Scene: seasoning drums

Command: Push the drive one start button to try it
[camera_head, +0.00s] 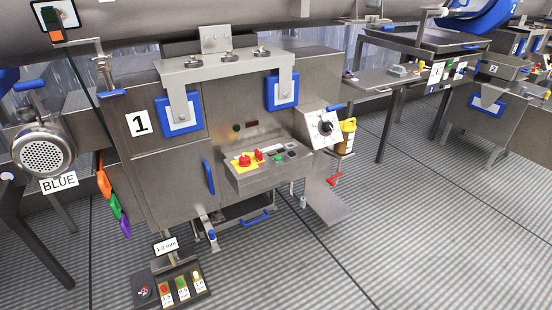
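The drive cabinet marked with a number 1 plate (139,124) stands at the centre left. A sloped control box (262,180) juts from its front. On the box are a red mushroom button (244,161) on a yellow plate, a smaller red control (258,155) and a small green button (279,158). Dark controls sit to the right of the green button. Button labels are too small to read, so I cannot tell which one is the drive one start button. Neither of my grippers is in view.
A white-faced dial box (321,127) sits right of the control box, with a yellow container (347,136) beyond it. A blue handle (208,177) is left of the box. A low stand (172,284) with coloured samples is in front. Ribbed floor (420,240) is open at right.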

